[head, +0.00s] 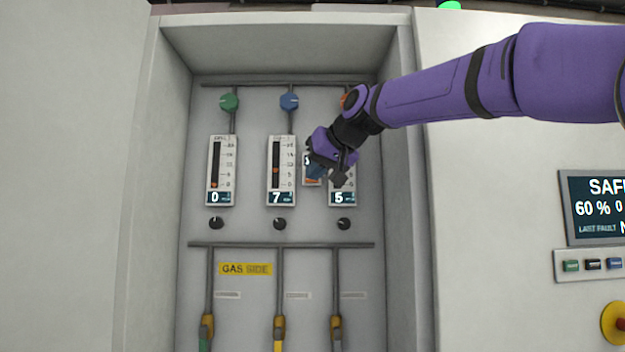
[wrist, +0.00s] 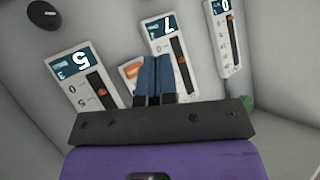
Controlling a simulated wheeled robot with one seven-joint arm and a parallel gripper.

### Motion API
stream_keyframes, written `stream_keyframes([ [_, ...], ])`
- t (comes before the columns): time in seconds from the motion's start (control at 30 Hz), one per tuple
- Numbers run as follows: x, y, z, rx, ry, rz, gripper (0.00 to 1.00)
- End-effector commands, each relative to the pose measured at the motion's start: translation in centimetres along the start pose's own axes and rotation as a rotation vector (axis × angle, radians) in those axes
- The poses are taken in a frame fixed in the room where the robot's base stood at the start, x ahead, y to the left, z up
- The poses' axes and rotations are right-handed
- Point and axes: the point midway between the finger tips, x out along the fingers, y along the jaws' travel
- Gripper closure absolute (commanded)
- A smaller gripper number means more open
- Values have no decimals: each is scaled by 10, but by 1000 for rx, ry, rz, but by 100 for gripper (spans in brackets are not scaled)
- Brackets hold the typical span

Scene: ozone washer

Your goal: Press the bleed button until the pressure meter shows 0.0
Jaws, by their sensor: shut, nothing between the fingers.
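My gripper (head: 315,172) is in front of the panel between the middle and right meters. Its blue fingers are together and empty in the wrist view (wrist: 154,62). A small white unit with an orange patch (head: 312,182) sits right behind the fingers; part of it also shows in the wrist view (wrist: 130,71). The fingers cover most of it, so its reading and any bleed button on it are hidden. I cannot tell whether the fingertips touch it. Three tall meters stand around it: the left (head: 215,197) reads 0, the middle (head: 276,197) 7, the right (head: 342,198) 5.
Black knobs, such as the middle one (head: 279,224), sit below the meters. Green (head: 229,102) and blue (head: 289,101) valve knobs sit above. The recess has side walls (head: 405,200) close by. A display (head: 597,207) and a red-yellow stop button (head: 616,324) are at right.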

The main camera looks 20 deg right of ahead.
Motion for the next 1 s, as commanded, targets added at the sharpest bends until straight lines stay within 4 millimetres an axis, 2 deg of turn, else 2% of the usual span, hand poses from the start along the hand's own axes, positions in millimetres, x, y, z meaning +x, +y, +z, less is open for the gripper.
stream_keyframes([
  [0.5,44,32,-31,1,-1,2,100],
  [0.7,53,38,-38,0,1,1,100],
  [1.0,55,40,-40,0,1,0,100],
])
